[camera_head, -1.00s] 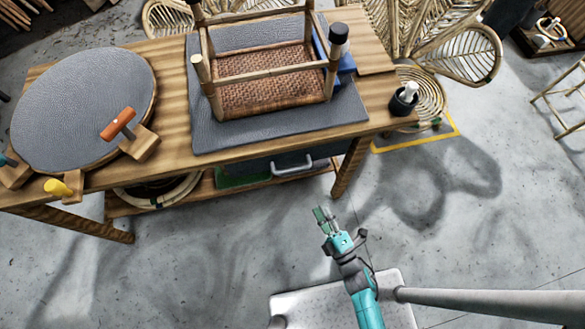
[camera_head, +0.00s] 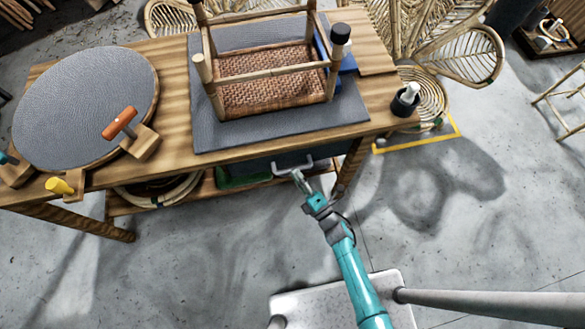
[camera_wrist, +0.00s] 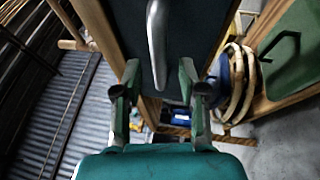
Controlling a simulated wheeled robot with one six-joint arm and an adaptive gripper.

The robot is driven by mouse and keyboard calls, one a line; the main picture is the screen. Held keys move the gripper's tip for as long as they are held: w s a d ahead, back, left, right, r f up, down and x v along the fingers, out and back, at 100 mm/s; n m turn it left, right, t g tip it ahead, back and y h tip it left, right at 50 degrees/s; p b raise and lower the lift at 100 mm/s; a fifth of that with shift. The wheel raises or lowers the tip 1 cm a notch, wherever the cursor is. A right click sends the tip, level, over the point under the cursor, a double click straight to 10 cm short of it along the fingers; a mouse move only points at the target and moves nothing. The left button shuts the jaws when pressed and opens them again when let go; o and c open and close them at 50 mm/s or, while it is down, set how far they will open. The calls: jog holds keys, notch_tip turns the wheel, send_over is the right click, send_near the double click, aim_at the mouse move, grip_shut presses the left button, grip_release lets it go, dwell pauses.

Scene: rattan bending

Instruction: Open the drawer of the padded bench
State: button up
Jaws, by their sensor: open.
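The wooden bench (camera_head: 170,100) carries a grey pad (camera_head: 350,107) on its top. Its dark drawer (camera_head: 263,164) sits under the top and appears shut, with a light metal handle (camera_head: 281,170) on its front. My gripper (camera_head: 298,176) is at the handle, open. In the wrist view, the handle (camera_wrist: 157,45) reaches down between the two spread fingers of my gripper (camera_wrist: 157,88), with the dark drawer front (camera_wrist: 197,40) behind it. I cannot tell whether a finger touches the handle.
An upturned stool (camera_head: 265,80) with a woven seat rests on the pad. A round grey-topped board (camera_head: 80,105) lies on the bench at left. A bench leg (camera_head: 352,165) stands just right of my gripper. Rattan coils (camera_head: 160,190) lie on the lower shelf.

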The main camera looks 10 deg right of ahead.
jog(key=shift+x, duration=1.45)
grip_shut()
